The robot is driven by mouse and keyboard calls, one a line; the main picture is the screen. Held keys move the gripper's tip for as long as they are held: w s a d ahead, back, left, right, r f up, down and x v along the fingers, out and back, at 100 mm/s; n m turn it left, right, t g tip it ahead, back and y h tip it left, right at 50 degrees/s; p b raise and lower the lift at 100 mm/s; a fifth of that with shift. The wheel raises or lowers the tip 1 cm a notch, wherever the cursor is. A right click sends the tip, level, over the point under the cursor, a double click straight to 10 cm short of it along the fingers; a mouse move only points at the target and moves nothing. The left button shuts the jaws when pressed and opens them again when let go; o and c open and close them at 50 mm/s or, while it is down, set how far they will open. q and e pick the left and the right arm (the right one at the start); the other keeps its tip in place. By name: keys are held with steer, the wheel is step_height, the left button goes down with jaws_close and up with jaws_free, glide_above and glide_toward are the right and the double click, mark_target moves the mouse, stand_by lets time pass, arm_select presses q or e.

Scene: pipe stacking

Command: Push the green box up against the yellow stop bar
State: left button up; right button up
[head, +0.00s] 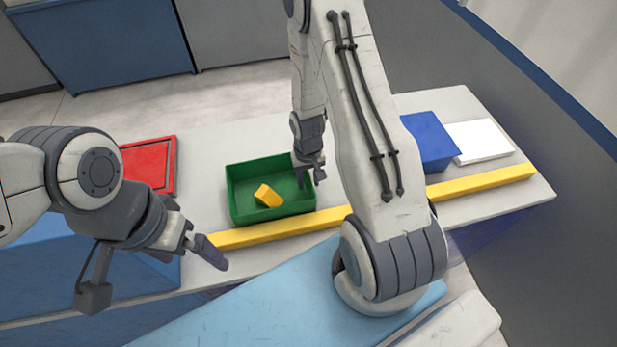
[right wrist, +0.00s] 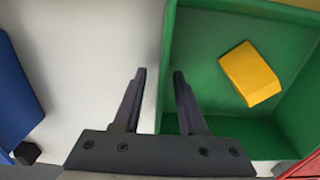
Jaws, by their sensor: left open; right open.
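The green box (head: 236,212) is an open tray on the white table, with a yellow block (head: 267,195) inside. The yellow stop bar (head: 465,186) runs along the table's near side; the box's near wall lies very close to it, and I cannot tell whether they touch. My right gripper (head: 311,181) is open at the box's right wall. In the right wrist view, its fingers (right wrist: 159,72) are on either side of the green wall (right wrist: 166,50), one outside and one over the inside. My left gripper (head: 211,252) is open and empty, near the bar's left end.
A red tray (head: 150,165) lies left of the green box. A blue box (head: 428,140) and a white tray (head: 480,140) stand at the right. The table behind the green box is clear. My right arm hides the bar's middle.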

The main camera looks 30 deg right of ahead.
steer(key=shift+c, duration=0.3)
jaws_close()
stand_by(1.0)
steer(key=shift+o, duration=0.3)
jaws_free()
